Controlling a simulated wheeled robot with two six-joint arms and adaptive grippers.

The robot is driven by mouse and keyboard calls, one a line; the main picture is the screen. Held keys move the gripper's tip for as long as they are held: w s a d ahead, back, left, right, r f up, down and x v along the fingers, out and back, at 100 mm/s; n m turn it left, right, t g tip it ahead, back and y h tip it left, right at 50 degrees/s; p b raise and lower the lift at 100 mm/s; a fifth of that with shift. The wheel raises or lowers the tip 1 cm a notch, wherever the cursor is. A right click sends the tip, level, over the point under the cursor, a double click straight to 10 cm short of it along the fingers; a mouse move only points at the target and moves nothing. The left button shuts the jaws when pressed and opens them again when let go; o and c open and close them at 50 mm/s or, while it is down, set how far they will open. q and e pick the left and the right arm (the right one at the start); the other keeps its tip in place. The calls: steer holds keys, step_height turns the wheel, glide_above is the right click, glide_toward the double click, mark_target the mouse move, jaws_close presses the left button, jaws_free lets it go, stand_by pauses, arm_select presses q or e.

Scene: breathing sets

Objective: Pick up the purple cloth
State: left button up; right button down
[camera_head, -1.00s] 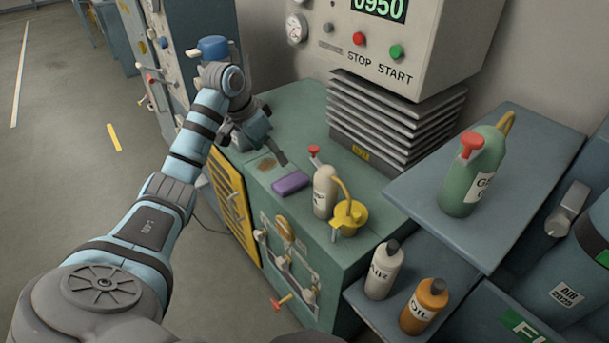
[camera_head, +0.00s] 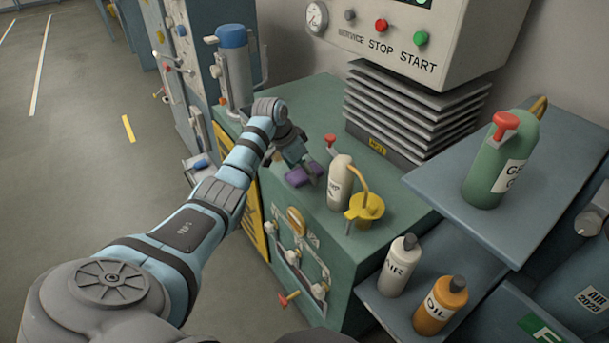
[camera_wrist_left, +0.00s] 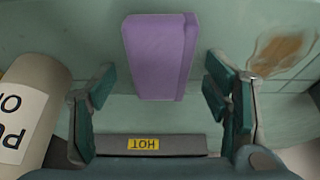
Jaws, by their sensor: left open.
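The purple cloth (camera_head: 298,175) is a small folded block lying on the green cabinet top. In the left wrist view the cloth (camera_wrist_left: 158,55) shows whole, ahead of and between the fingers. My left gripper (camera_head: 302,162) is over the cabinet top at the cloth and partly covers it in the head view. In the left wrist view the gripper (camera_wrist_left: 160,95) is open, with a finger on each side and clear gaps to the cloth. I cannot tell its height above the cloth. My right gripper is not in view.
A cream bottle (camera_head: 340,182) stands close right of the cloth; it also shows in the wrist view (camera_wrist_left: 35,100). A yellow funnel-like can (camera_head: 365,207) is beside it. A brown stain (camera_wrist_left: 283,50) marks the top. A finned stack (camera_head: 410,110) rises behind.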

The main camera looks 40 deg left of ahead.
arm_select(q)
steer(key=shift+f+p, duration=0.2)
steer(key=shift+p, duration=0.1)
stand_by(0.4)
steer(key=shift+s, duration=0.15)
steer(key=c, duration=1.2)
